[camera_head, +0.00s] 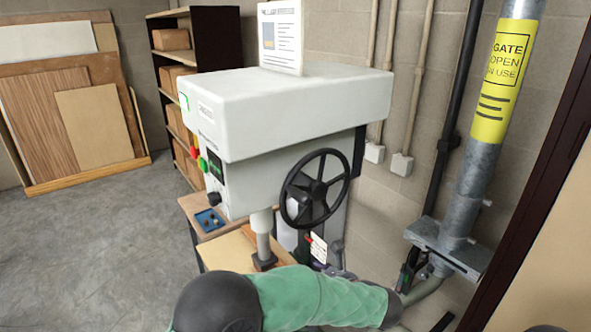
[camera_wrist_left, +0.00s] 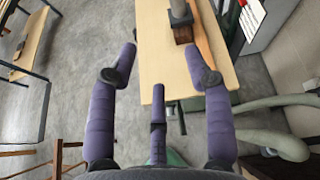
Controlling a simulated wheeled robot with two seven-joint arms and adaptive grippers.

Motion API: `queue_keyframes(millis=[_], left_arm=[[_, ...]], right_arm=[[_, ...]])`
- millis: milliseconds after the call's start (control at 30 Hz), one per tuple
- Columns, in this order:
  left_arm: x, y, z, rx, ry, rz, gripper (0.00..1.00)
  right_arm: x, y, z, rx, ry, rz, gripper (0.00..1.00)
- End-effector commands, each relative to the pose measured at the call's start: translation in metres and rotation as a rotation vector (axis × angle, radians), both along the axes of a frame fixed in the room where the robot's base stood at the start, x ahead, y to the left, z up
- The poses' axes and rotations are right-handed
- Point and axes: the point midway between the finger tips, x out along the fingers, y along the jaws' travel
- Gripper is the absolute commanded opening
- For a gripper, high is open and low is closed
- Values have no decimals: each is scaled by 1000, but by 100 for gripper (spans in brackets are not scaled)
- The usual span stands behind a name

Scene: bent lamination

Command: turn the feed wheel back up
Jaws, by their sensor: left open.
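In the left wrist view the purple fingers (camera_wrist_left: 155,80) are spread and empty, over and beside a wooden board. My right gripper is not in view.
A post with a dark foot (camera_head: 263,250) comes down onto the wooden board (camera_head: 230,250); the board also shows in the left wrist view (camera_wrist_left: 160,60). A pipe (camera_head: 470,190) with a yellow label and a metal gate stands at the right. The floor at left is clear.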

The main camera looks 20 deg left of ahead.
Motion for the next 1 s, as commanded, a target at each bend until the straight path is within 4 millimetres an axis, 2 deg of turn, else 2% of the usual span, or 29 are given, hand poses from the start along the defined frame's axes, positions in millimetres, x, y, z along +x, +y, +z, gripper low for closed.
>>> queue_keyframes(millis=[33, 100, 200, 300, 400, 567, 1000], left_arm=[[3, -7, 52, 61, -65, -14, 50], [3, -12, 104, 142, -145, -19, 50], [-1, -19, 160, 223, -235, -10, 50], [-7, -22, 192, 271, -289, 1, 50], [-9, -22, 204, 289, -312, 8, 50], [-1, -11, 205, 293, -314, 12, 50], [44, 47, 205, 291, -312, 12, 50]], right_arm=[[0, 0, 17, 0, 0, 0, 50], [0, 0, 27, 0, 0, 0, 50], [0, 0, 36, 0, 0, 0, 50], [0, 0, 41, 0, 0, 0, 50], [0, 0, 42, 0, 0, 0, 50], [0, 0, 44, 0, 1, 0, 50], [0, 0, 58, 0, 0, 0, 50]])
